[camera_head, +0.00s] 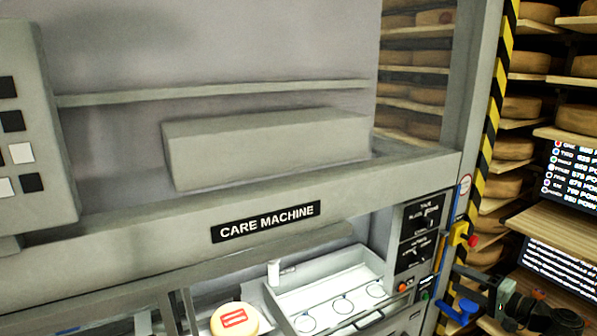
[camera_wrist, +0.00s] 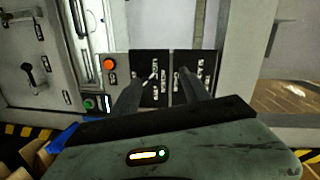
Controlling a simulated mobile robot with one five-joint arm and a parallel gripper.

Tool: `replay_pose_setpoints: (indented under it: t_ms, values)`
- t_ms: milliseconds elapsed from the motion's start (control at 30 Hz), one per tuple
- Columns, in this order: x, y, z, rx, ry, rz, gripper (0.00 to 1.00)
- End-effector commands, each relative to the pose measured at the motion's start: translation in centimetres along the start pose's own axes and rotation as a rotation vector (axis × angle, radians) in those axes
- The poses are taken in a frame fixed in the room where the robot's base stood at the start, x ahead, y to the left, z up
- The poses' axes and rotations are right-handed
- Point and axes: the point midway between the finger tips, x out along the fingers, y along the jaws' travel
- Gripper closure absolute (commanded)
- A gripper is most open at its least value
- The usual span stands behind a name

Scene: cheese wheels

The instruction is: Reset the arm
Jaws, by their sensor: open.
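My gripper (camera_wrist: 160,77) is open, its two dark fingers apart with nothing between them. In the wrist view the fingers point toward a black control panel (camera_wrist: 171,62) with small switches and white lettering. I cannot tell how far the fingertips are from the panel. In the head view part of my arm (camera_head: 535,312) shows at the lower right corner, right of the care machine (camera_head: 130,243). The fingers cannot be made out clearly there.
A cheese wheel with a red label (camera_head: 234,319) sits low in the machine, left of a white tray (camera_head: 330,284) with ring marks. An orange button (camera_wrist: 108,64) and a green button (camera_wrist: 90,103) are beside the panel. Shelves of cheese wheels (camera_head: 519,107) stand right.

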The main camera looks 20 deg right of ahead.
Motion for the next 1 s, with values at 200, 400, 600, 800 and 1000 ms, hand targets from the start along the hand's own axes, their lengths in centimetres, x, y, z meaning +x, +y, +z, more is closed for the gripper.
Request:
replay_pose_setpoints:
  t_ms: [200,400,600,800,1000]
  values:
    - [5.8,1.7,4.5,-0.015,-0.138,0.113,0.46]
    - [12.7,4.2,11.8,-0.068,-0.336,0.287,0.46]
    - [20.2,7.9,24.6,-0.247,-0.637,0.588,0.46]
    - [23.1,10.0,34.3,-0.51,-0.841,0.859,0.46]
    - [24.1,10.3,39.4,-0.736,-0.924,1.019,0.46]
